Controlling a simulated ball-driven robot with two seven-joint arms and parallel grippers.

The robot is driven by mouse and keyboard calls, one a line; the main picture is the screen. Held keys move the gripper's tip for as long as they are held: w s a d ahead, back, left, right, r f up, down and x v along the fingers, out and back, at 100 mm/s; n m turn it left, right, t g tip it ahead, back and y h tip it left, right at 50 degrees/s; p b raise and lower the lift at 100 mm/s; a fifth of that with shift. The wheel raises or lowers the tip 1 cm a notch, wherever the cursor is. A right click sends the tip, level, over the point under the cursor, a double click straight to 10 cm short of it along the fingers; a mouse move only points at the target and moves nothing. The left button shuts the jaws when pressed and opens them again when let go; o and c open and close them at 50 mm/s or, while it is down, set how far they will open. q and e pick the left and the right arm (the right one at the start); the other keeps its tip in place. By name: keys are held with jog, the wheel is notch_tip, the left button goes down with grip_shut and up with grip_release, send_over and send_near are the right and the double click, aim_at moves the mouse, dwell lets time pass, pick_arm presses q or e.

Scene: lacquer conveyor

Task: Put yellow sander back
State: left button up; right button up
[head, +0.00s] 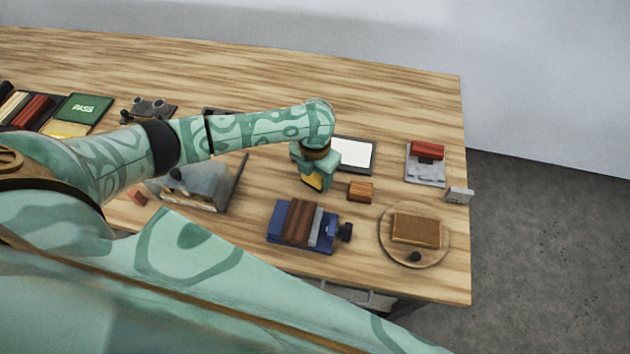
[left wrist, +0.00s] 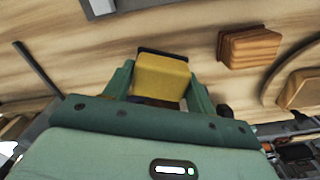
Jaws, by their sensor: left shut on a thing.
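The yellow sander (head: 313,181) is a small yellow block with a dark edge. My left gripper (head: 317,178) is shut on it, above or at the wooden table; I cannot tell whether it touches the table. In the left wrist view the yellow sander (left wrist: 161,77) sits between the two green fingers of my left gripper (left wrist: 160,88). A white rectangular pad (head: 355,154) in a dark frame lies just behind the gripper in the head view. My right gripper is not in view.
A small wooden block (head: 360,191) is right of the gripper. A blue vise (head: 287,230) holding brown wood stands in front. A round board (head: 441,238) with a brown block, and a grey stand (head: 425,173) with a red block, are right. A grey machine (head: 203,184) is left.

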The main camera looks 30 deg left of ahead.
aim_at(315, 181)
pick_arm(q)
notch_tip(315, 181, down, 3)
jog(key=shift+w+f+b, duration=0.1)
jog(key=shift+f+b, duration=0.1)
jog(key=shift+b, duration=0.3)
jog(key=shift+r, duration=0.1)
jog(key=o, duration=0.5)
jog(key=shift+f, duration=0.2)
jog(key=o, duration=0.5)
jog(key=shift+c, duration=0.2)
